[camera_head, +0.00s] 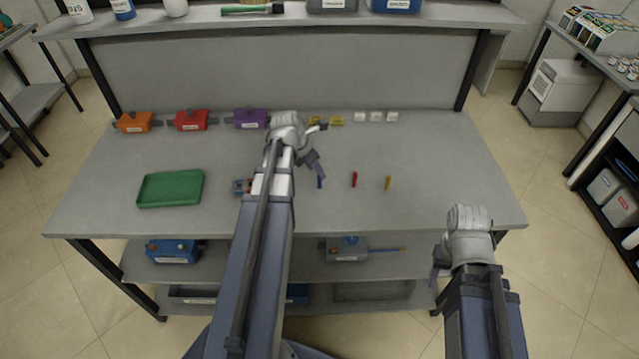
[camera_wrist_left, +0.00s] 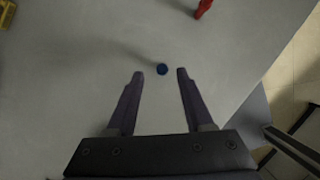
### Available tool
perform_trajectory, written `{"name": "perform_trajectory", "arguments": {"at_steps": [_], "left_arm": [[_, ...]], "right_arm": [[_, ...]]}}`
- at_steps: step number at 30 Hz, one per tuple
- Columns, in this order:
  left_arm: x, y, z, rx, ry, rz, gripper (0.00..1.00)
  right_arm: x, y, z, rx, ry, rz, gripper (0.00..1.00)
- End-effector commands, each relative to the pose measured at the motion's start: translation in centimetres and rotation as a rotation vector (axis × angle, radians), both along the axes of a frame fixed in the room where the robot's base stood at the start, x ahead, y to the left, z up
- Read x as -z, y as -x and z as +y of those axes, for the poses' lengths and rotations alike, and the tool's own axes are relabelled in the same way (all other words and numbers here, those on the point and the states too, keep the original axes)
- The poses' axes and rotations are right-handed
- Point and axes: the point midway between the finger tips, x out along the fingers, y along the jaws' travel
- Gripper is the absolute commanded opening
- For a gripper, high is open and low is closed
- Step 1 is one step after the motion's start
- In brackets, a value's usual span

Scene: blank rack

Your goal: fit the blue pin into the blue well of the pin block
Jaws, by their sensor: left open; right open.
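The blue pin (camera_head: 320,183) stands on the table just below my left gripper (camera_head: 318,167). In the left wrist view the blue pin (camera_wrist_left: 162,69) shows end-on as a round top, in the gap at the tips of my open left gripper (camera_wrist_left: 160,74); neither finger visibly touches it. The pin block (camera_head: 240,187) lies left of my left forearm, which hides part of it; its blue well cannot be made out. My right gripper (camera_head: 437,275) is open, in front of the table's right front edge, mostly hidden by its wrist.
A red pin (camera_head: 354,179) and a yellow pin (camera_head: 388,183) stand to the right of the blue one. A green tray (camera_head: 171,203) lies at left. Orange (camera_head: 135,122), red (camera_head: 191,120) and purple (camera_head: 250,118) boxes line the back. The table's right side is clear.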

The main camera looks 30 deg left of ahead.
Motion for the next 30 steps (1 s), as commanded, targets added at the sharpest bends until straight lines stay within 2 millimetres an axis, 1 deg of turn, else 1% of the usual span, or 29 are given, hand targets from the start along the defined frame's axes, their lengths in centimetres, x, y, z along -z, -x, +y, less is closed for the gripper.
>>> {"name": "perform_trajectory", "arguments": {"at_steps": [1,7,10,17,30], "left_arm": [[1.2,-0.3,-0.2,0.001,0.0,0.0,0.52],[3.5,-1.2,-0.7,0.002,-0.001,0.0,0.52],[3.9,-1.4,-0.8,0.001,0.0,0.0,0.52],[3.7,-1.4,-0.8,0.001,0.0,0.0,0.52],[3.7,-1.4,-0.8,0.001,0.0,0.0,0.03]], "right_arm": [[1.2,0.0,0.0,0.0,0.0,0.0,0.5],[3.5,0.0,0.0,0.0,0.0,0.0,0.5],[3.9,0.0,0.0,0.0,0.0,0.0,0.5],[3.7,0.0,0.0,0.0,0.0,0.0,0.5],[3.7,0.0,0.0,0.0,0.0,0.0,0.5]]}}
